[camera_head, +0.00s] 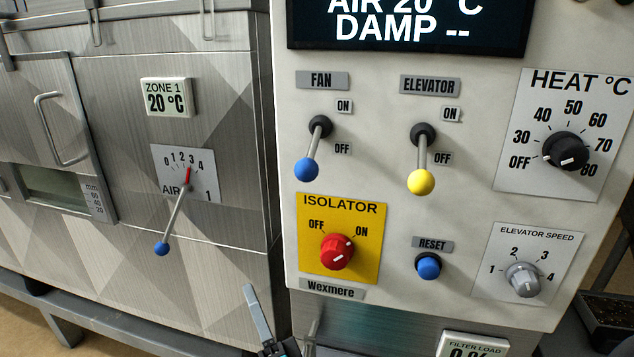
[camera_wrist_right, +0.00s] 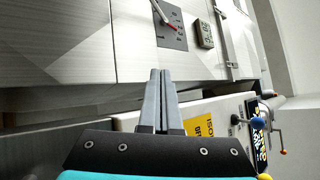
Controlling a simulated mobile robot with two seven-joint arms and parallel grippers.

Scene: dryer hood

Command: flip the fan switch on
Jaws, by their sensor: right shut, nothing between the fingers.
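The fan switch (camera_head: 306,168) is a metal lever with a blue ball tip under the FAN label (camera_head: 322,80) on the white control panel. Its lever hangs down from a black pivot, with the ball below the OFF mark; the ON mark (camera_head: 344,106) is above. My right gripper (camera_head: 250,291) is shut and empty, low at the panel's left edge, below and left of the fan switch and apart from it. In the right wrist view its fingers (camera_wrist_right: 160,73) are together. A blue ball lever (camera_wrist_right: 257,122), apparently the fan switch, is to their right. My left gripper is not in view.
The elevator switch (camera_head: 421,181), with a yellow ball, hangs down beside the fan switch. The red isolator knob (camera_head: 337,252) sits just below it on a yellow plate. A blue-tipped air lever (camera_head: 163,248) sticks out from the metal dryer wall at left.

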